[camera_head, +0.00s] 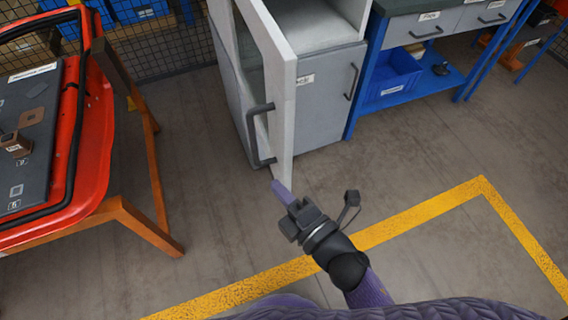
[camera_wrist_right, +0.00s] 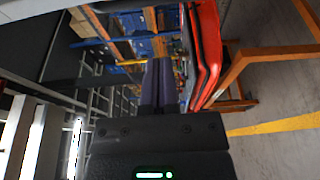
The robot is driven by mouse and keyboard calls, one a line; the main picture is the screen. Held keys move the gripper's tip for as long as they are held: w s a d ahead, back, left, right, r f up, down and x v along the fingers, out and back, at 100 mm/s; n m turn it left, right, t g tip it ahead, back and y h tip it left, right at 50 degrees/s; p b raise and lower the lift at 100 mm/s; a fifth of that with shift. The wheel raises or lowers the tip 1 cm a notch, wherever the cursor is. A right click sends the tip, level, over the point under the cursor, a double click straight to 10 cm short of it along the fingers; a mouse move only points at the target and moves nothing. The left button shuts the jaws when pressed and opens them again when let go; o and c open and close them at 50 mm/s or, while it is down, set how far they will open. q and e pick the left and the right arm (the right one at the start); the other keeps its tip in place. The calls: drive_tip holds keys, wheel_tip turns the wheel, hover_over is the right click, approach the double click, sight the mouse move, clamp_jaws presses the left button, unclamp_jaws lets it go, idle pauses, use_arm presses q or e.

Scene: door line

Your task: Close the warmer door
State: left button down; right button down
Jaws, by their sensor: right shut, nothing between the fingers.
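The warmer door (camera_head: 286,110) is a white-framed door with a glass pane, standing open and swung out toward me from the white and grey warmer cabinet (camera_head: 318,22). Its dark bar handle (camera_head: 260,137) is on the door's left face. My right gripper (camera_head: 280,188) is shut and empty, its purple fingers pointing at the door's lower near edge. I cannot tell whether the fingertips touch it. The shut fingers also show in the right wrist view (camera_wrist_right: 158,85). My left gripper is not in view.
A grey lower door (camera_head: 328,98) of the cabinet is closed. A blue workbench (camera_head: 425,85) with a blue bin (camera_head: 392,80) stands to the right. A red car door on an orange stand (camera_head: 140,225) is at left. Floor with a yellow line (camera_head: 400,222) is clear in front.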

sight(282, 162)
drive_tip(key=shift+w+d, duration=0.2)
drive_tip(key=shift+w, duration=2.85)
drive_tip(key=shift+d, duration=0.1)
